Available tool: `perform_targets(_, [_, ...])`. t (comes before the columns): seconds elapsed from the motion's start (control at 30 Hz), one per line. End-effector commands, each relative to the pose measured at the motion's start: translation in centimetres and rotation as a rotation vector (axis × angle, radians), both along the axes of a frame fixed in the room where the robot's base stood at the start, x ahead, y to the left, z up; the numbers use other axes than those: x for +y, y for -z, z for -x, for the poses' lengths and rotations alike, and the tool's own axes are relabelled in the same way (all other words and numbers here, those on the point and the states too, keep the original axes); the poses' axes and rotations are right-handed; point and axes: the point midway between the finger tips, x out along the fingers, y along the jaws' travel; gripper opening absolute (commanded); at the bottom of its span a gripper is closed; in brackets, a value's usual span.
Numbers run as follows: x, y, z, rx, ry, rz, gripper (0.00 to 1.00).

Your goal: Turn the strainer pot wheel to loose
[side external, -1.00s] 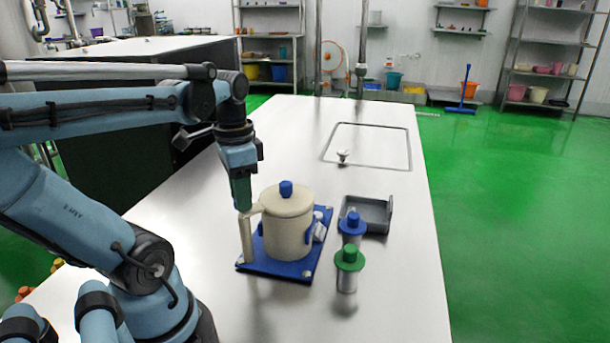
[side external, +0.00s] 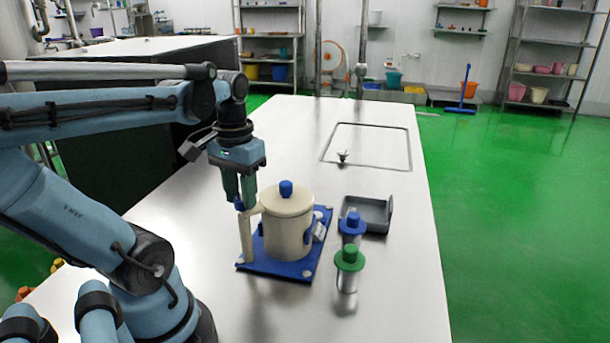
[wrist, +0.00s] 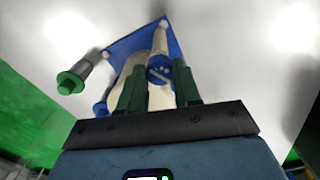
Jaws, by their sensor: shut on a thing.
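The strainer pot (side external: 287,228) is a cream pot with a blue knob on its lid, standing upright on a blue base plate (side external: 272,265). A cream post with a spout-like arm (side external: 246,236) rises at its left side. The blue wheel (side external: 239,204) tops this post; it also shows in the wrist view (wrist: 159,72) with light marks on its face. My gripper (side external: 240,201) points down from above, its two green fingers on either side of the wheel and shut on it. The fingers partly hide the wheel, and I cannot read its setting.
Two metal cylinders, one with a blue top (side external: 352,226) and one with a green top (side external: 349,260), stand right of the pot. A grey tray (side external: 376,216) lies behind them.

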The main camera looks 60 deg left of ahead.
Motion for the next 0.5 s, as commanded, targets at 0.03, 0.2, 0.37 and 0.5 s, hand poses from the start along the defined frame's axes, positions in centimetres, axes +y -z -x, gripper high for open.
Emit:
perform_targets(0.03, [-0.01, 0.07, 0.02, -0.001, -0.006, -0.001, 0.02])
perform_targets(0.2, [-0.01, 0.07, 0.02, -0.001, -0.013, -0.001, 0.02])
perform_targets(0.37, [-0.01, 0.07, 0.02, -0.001, -0.012, -0.001, 0.02])
perform_targets(0.5, [-0.01, 0.07, 0.02, -0.001, -0.012, -0.001, 0.42])
